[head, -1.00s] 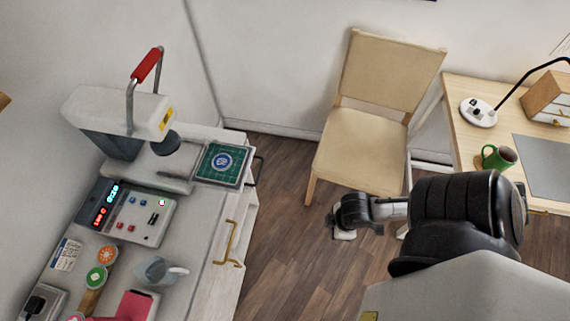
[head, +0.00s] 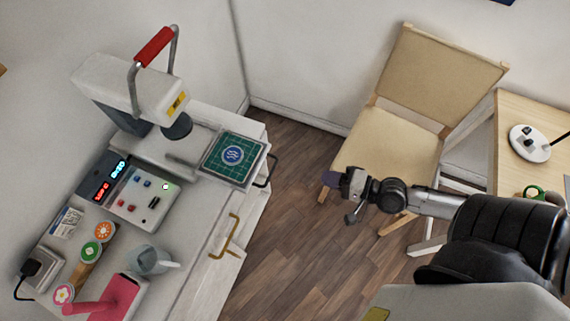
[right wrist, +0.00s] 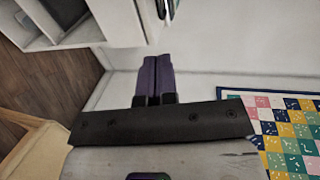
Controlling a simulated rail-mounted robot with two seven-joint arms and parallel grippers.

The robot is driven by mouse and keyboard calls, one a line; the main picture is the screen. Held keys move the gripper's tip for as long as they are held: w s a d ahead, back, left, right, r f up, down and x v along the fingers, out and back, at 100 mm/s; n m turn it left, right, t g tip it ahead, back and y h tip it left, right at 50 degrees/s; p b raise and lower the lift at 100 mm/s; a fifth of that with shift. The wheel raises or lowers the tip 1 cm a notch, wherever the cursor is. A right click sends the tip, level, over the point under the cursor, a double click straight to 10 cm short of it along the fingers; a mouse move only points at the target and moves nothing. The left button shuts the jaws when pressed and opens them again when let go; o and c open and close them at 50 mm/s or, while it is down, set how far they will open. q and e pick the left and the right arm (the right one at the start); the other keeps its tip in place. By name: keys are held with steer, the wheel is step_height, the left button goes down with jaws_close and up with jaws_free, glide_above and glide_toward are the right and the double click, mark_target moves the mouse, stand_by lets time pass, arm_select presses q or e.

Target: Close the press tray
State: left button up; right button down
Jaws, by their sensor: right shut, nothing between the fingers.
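The press (head: 125,92) stands at the back of the white cabinet, with its red-gripped lever (head: 154,47) raised. Its tray (head: 206,176) is slid out to the right of the press head. A green mat with a round blue emblem (head: 236,154) lies on the tray. The tray's dark wire handle (head: 271,171) sticks out past the cabinet's right edge. My right gripper (head: 331,178) is over the floor in front of the chair, to the right of the handle and apart from it. In the right wrist view its purple fingers (right wrist: 155,78) are together and empty. My left gripper is not in view.
A control box (head: 128,190) with lit digits, a grey jug (head: 148,260) and a pink item (head: 118,298) are on the cabinet top. A brass handle (head: 232,237) juts from the cabinet front. A chair (head: 390,150) stands behind my right arm. Floor between cabinet and gripper is clear.

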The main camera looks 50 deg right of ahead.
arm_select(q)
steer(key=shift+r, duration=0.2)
arm_select(e)
steer(key=x, duration=1.3)
steer(key=shift+w, duration=0.2)
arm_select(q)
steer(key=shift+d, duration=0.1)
arm_select(e)
steer(key=shift+a, duration=0.1)
